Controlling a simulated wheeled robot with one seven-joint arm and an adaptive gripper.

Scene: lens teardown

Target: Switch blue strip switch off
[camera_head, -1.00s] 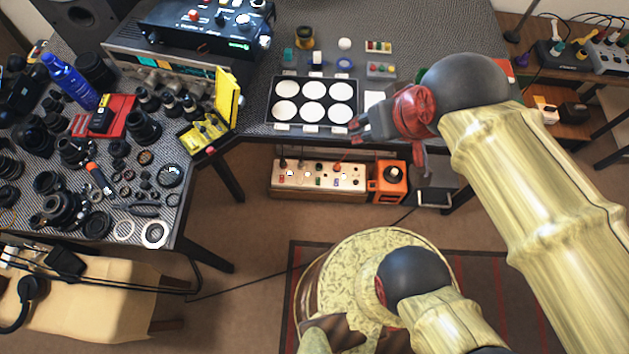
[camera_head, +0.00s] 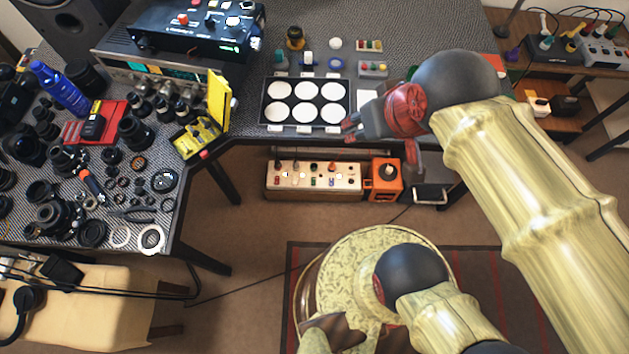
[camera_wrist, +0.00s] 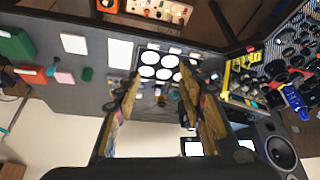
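A cream power strip (camera_head: 313,177) hangs low under the table's front edge, with a row of small coloured switches and plugs. A small bluish switch (camera_head: 331,182) seems to sit right of its middle, but its on or off position is too small to tell. The strip also shows at the top of the wrist view (camera_wrist: 160,10). My gripper (camera_head: 350,131) is above and to the right of the strip, near the table's front edge, apart from it. In the wrist view its two fingers (camera_wrist: 167,112) stand wide apart with nothing between them.
A black tray with white discs (camera_head: 263,112) lies on the table left of my gripper. An orange box (camera_head: 385,188) stands right of the strip. Another power strip (camera_head: 604,50) lies on the right shelf. Floor below the strip is mostly clear.

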